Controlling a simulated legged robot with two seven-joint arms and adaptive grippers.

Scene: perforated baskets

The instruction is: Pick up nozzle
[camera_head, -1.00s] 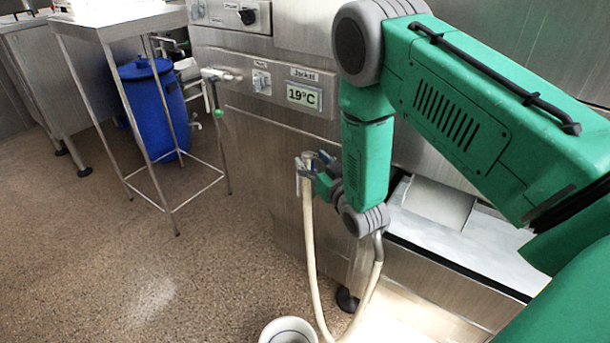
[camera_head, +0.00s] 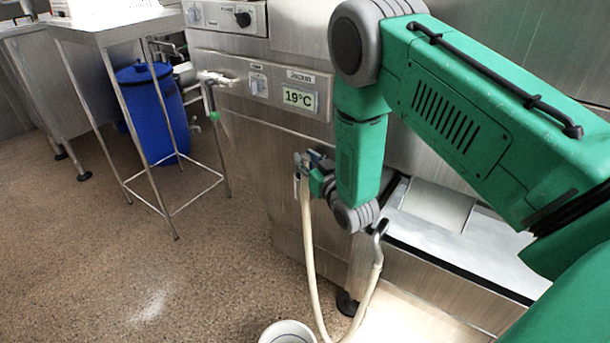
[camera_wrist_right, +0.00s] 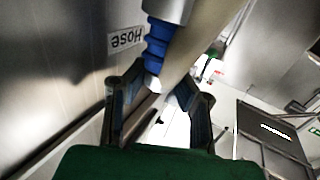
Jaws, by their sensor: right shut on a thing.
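The nozzle (camera_wrist_right: 156,45) is a blue ribbed piece with a pale tip, seen in the right wrist view at the end of a beige hose. The hose (camera_head: 308,240) hangs in a U in the head view, from my gripper down to the floor and up to a bent metal pipe (camera_head: 378,240). My right gripper (camera_head: 305,168) is at the hose's upper left end, in front of the steel machine. In the wrist view my right gripper (camera_wrist_right: 158,98) has a finger on each side of the nozzle's tip and is shut on it. The exact contact is partly hidden. My left gripper is out of view.
The steel machine (camera_head: 265,190) with a 19°C display stands close behind the gripper. A white round bucket (camera_head: 287,332) is on the floor below the hose. A blue barrel (camera_head: 150,110) and steel table (camera_head: 105,28) stand at left. The floor between is clear.

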